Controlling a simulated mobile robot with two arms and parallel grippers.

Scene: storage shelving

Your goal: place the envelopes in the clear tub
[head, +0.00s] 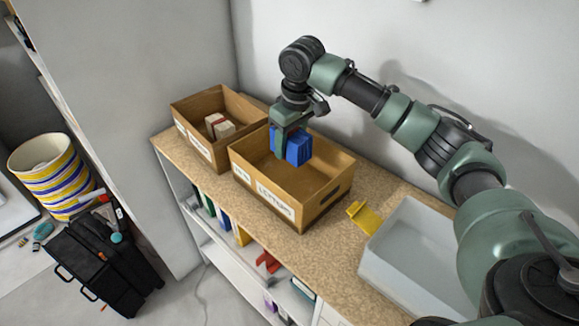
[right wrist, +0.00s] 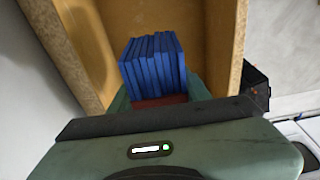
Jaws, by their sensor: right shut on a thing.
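A stack of blue envelopes (head: 299,150) is in my right gripper (head: 282,150), over or partly inside the open cardboard box (head: 292,213) labelled for letters. I cannot tell if the stack touches the box floor. In the right wrist view the blue stack (right wrist: 153,62) stands on edge between the green fingers of the gripper (right wrist: 157,95), with a dark red strip below it. The clear tub (head: 408,255) stands at the right end of the counter and looks empty. My left gripper is not in view.
A yellow object (head: 364,217) lies between the letters box and the tub. The wall is close behind the counter (head: 330,242). A striped basket (head: 50,172) is at left.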

